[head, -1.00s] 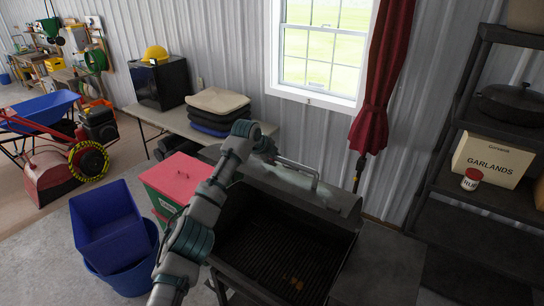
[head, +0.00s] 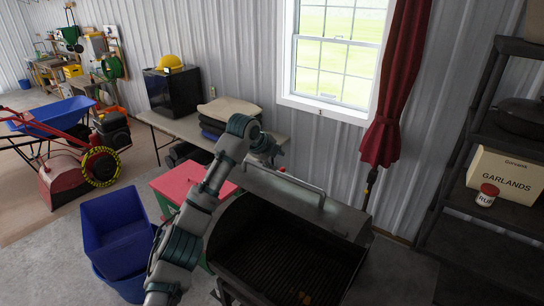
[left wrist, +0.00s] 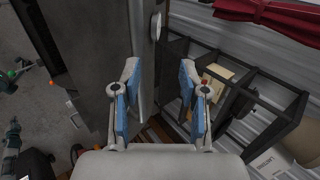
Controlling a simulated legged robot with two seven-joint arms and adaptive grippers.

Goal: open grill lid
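The dark grill (head: 285,255) stands in the lower middle of the head view with its cooking grate exposed. Its grey lid (head: 335,217) is raised at the back, with a metal bar handle (head: 300,183) along it. My left gripper (head: 272,158) is behind the handle's left end; its fingers are small there. In the left wrist view, my left gripper (left wrist: 158,95) has its two blue-padded fingers apart, with no object clearly held between them. A grey panel (left wrist: 103,50), probably the lid, fills that view's left part. My right gripper is in neither view.
A red-topped green box (head: 180,180) and blue bins (head: 113,232) stand left of the grill. A table (head: 178,128) with stacked cushions (head: 222,112) is behind. A dark shelf (head: 470,200) stands at right. The wall and red curtain (head: 395,95) are close behind the lid.

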